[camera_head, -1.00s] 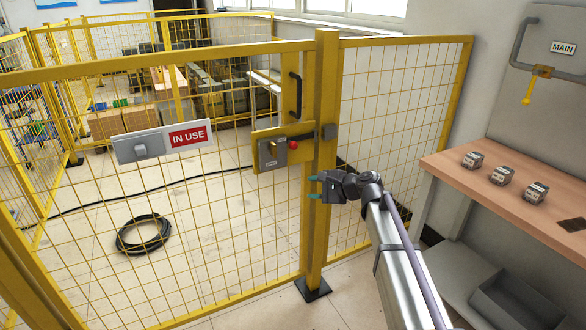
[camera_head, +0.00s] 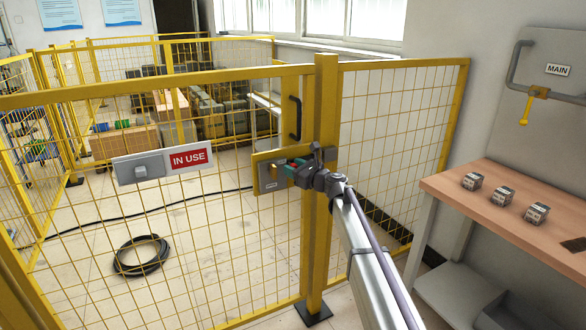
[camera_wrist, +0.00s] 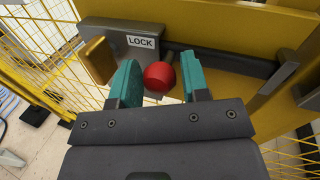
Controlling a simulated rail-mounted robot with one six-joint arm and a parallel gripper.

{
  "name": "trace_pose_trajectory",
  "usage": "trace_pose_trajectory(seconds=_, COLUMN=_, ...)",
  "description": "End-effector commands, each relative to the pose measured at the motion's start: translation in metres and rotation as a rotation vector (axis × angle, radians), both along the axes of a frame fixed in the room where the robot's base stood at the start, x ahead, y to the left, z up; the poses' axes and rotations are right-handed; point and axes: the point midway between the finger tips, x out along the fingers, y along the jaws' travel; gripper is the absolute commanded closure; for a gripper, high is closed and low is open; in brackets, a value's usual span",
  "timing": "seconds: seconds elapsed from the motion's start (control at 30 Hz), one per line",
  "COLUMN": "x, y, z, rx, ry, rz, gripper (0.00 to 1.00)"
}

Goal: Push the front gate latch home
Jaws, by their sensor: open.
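The front gate latch is a grey lock box (camera_wrist: 132,45) labelled LOCK with a dark bolt bar (camera_wrist: 225,62) and a red knob (camera_wrist: 159,77), mounted on a yellow plate. In the head view the lock box (camera_head: 271,176) sits on the gate beside the yellow post, partly covered by my gripper. My gripper (camera_head: 293,166) is at the latch. In the wrist view its two teal fingers (camera_wrist: 159,84) are open, one on each side of the red knob. I cannot tell whether either finger touches it. The bolt's far end lies toward a bracket (camera_wrist: 285,68) on the right.
The yellow mesh gate carries an IN USE sign (camera_head: 189,159) and a black handle (camera_head: 295,118). The yellow post (camera_head: 322,230) stands close to my arm. A wooden bench (camera_head: 500,200) with several small boxes is at the right. A coiled black cable (camera_head: 142,257) lies beyond the gate.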

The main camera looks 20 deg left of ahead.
Motion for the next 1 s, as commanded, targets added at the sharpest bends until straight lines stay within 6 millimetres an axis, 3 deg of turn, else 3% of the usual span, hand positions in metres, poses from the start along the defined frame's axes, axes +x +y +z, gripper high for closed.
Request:
trace_pose_trajectory(seconds=0.27, x=0.002, y=0.005, z=0.000, rx=0.000, ry=-0.001, rz=0.000, gripper=0.58)
trace_pose_trajectory(seconds=0.7, x=0.002, y=0.005, z=0.000, rx=0.000, ry=-0.001, rz=0.000, gripper=1.00)
trace_pose_trajectory(seconds=0.9, x=0.002, y=0.003, z=0.000, rx=0.000, ry=-0.001, rz=0.000, gripper=1.00)
trace_pose_trajectory(seconds=1.0, x=0.001, y=-0.008, z=0.000, rx=0.000, ry=-0.001, rz=-0.001, gripper=1.00)
